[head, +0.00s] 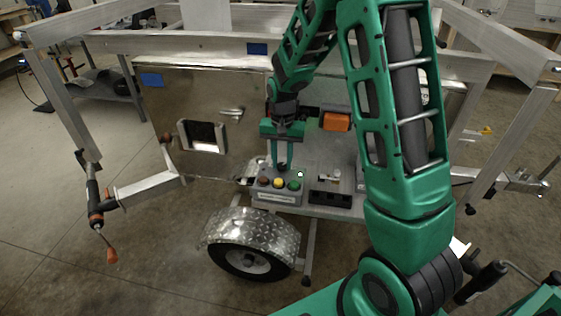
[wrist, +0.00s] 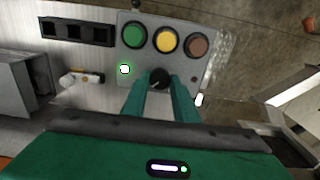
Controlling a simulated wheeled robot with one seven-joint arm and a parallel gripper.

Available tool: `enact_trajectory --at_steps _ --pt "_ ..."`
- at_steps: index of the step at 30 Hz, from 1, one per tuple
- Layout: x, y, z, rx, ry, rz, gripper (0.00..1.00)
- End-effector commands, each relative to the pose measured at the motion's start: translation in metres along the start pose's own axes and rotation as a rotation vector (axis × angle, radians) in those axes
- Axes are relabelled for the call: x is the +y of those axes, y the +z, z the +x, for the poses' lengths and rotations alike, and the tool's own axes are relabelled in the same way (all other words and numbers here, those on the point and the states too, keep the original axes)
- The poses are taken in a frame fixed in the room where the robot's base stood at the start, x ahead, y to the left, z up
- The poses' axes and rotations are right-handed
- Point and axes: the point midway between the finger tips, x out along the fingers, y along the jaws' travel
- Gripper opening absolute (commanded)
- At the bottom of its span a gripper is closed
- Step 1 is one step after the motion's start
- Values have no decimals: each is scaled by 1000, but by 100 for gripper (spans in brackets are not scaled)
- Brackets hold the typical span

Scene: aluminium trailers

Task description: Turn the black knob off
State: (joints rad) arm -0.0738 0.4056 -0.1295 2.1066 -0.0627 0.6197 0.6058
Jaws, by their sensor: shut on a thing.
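The black knob (wrist: 159,77) sits on the grey control box (head: 278,196), beside a row of green (wrist: 134,35), yellow (wrist: 165,40) and brownish-red (wrist: 198,44) buttons. My gripper (head: 282,167) reaches down to the box from above. In the wrist view my gripper (wrist: 160,86) has its two green fingers on either side of the knob, shut on it. A faint pale mark shows on the knob's face; its exact setting is hard to read. A small indicator (wrist: 125,69) near the green button glows whitish-green. In the head view the fingers mostly hide the knob.
A black socket strip (head: 330,198) and a small switch-like part (wrist: 82,78) lie beside the box on the metal deck. An orange object (head: 336,121) stands behind. A trailer wheel with a shiny fender (head: 253,232) is in front. Aluminium frame bars surround the area.

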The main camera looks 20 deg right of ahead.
Motion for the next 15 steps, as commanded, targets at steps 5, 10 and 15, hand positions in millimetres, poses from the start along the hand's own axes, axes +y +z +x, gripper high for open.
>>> enact_trajectory --at_steps 5,10,15 --pt "-1 0 -1 1 -2 -64 4" --pt "-1 0 -1 1 -3 -178 4" --pt "-1 0 -1 2 -3 -331 4"
